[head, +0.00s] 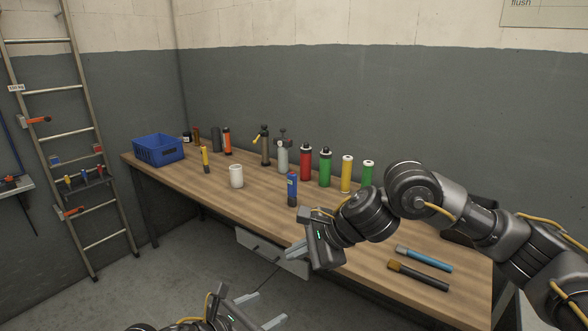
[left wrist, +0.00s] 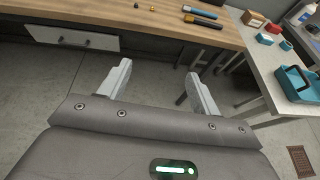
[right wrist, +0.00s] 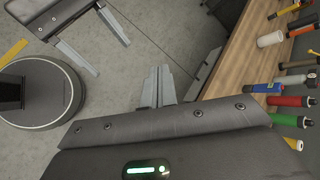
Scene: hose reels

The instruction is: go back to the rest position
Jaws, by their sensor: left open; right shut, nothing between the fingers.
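My left gripper (head: 260,310) is at the bottom of the head view, low in front of the workbench (head: 215,205). Its fingers are apart with nothing between them, as the left wrist view (left wrist: 158,72) also shows. My right gripper (head: 294,250) is at the bench's front edge, near the drawer front (head: 262,248). Its fingers are together and empty; the right wrist view (right wrist: 158,82) shows them side by side over the floor. My right arm reaches in from the right across the bench and hides part of its top.
Several bottles, including a red one (head: 305,163), stand along the bench's back. A blue crate (head: 158,151), a white cup (head: 236,177) and a blue tube (head: 292,188) stand on it. Two handled tools (head: 418,276) lie at right. A ladder (head: 80,130) leans at left. Floor in front is clear.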

